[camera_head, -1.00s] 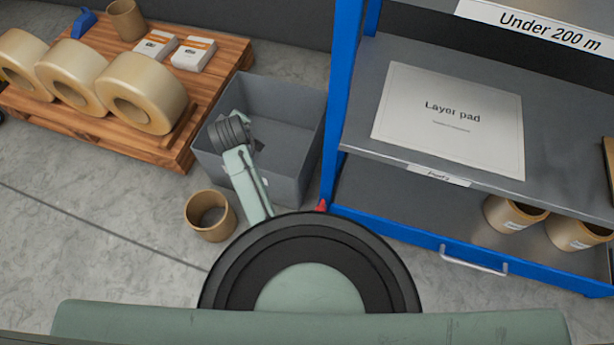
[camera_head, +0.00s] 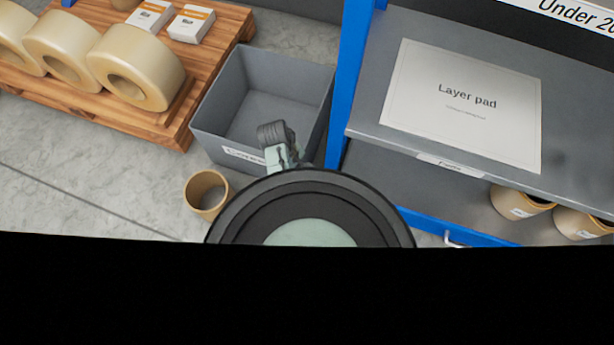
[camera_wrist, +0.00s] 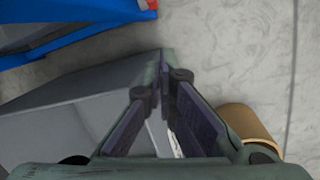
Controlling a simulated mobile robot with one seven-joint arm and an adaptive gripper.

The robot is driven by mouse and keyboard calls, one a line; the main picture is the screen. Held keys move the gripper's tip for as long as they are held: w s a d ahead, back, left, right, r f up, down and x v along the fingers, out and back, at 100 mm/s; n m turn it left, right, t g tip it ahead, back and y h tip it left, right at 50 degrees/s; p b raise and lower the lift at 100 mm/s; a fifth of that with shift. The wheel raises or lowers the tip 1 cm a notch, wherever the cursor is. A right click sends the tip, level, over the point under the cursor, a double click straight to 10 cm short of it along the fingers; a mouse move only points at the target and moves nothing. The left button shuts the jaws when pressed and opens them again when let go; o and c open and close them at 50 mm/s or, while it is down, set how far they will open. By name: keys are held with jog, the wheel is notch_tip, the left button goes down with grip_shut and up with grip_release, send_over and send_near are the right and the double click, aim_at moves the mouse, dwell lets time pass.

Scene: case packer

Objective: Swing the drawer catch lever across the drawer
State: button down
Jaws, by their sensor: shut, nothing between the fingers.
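A small red part (camera_wrist: 152,4), probably the drawer catch lever, shows at the top edge of the wrist view beside the end of the blue drawer front (camera_wrist: 75,35). It is cut off by the frame, so its angle cannot be told. In the head view it is hidden, and a strip of the blue drawer front (camera_head: 486,240) with part of its handle shows at the lower right. My gripper (camera_wrist: 166,75) is shut and empty in the wrist view, its tips over the grey bin's edge and apart from the red part.
The grey bin (camera_head: 222,110) stands left of the blue rack post (camera_head: 348,85). A cardboard core (camera_head: 206,193) stands on the floor by it. A pallet (camera_head: 140,118) with tape rolls is at the left. Black fills the bottom of the head view.

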jog(key=s+d+f, duration=0.2)
jog(key=d+f, duration=0.2)
jog(key=f, duration=0.3)
jog(key=shift+d+f+p, duration=0.15)
jog(key=shift+d+p, duration=0.2)
jog(key=shift+p, duration=0.1)
jog(key=p, duration=0.1)
jog(key=d+y+p, duration=0.1)
jog(key=d+p, duration=0.1)
jog(key=shift+s+d+r+t, duration=0.25)
jog(key=shift+s+r+t, duration=0.05)
jog(key=shift+r, duration=0.1)
